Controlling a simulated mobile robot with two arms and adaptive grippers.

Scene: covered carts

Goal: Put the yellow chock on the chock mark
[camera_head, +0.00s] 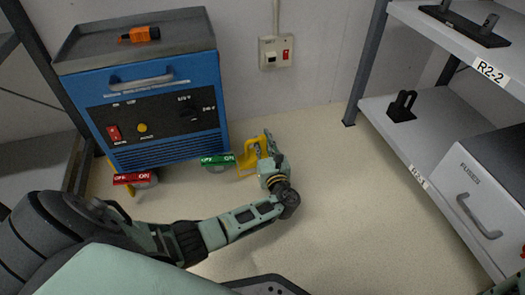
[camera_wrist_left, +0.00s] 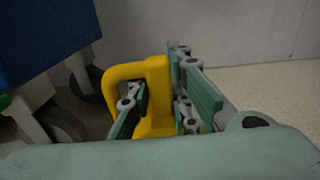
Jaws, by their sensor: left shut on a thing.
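The yellow chock (camera_head: 250,157) has a looped handle and is at the right front corner of the blue cart, close to the floor. My left gripper (camera_head: 265,150) is shut on it. In the left wrist view the chock (camera_wrist_left: 155,98) sits between the two fingers, its handle loop to the left. I cannot tell whether it touches the floor. A yellow piece (camera_head: 128,189) shows partly behind the red pedal at the cart's left; I cannot tell what it is. I make out no chock mark in these views. My right gripper is not in view.
The blue cart (camera_head: 160,115) carries an orange item (camera_head: 139,34) on top. It has a red pedal (camera_head: 134,178) and a green pedal (camera_head: 217,160) in front. A shelf unit (camera_head: 385,145) with a fuse box (camera_head: 470,190) stands right. Floor between (camera_head: 340,200) is clear.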

